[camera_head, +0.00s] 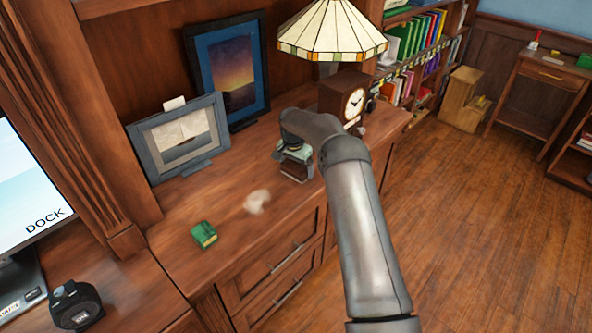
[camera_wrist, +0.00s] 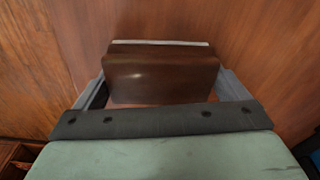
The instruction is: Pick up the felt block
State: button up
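In the wrist view a dark brown block (camera_wrist: 160,75) with a pale strip along its far edge, which looks like the felt block, lies between the two fingers of my gripper (camera_wrist: 162,80). The fingers stand wide apart, one at each end of the block. The block nearly fills the gap; I cannot tell whether the fingers press on it. In the head view my gripper (camera_head: 293,168) points down at the cabinet top, in front of the clock.
Two framed pictures (camera_head: 180,135) (camera_head: 232,70) stand behind. A wooden clock (camera_head: 340,95) and a stained-glass lamp (camera_head: 333,32) stand close behind the gripper.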

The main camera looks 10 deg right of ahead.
aim_at(296, 165)
jog(key=shift+r, duration=0.1)
jog(key=shift+r, duration=0.55)
notch_tip(296, 165, up, 2)
jog(key=shift+a+r+b, duration=0.1)
jog(key=shift+b, duration=0.2)
jog(key=s+a+r+b, duration=0.3)
jog(key=s+a+r, duration=0.2)
jog(key=s+r, duration=0.4)
jog(key=s, duration=0.4)
jog(key=shift+a+r, duration=0.2)
jog(key=shift+r, duration=0.05)
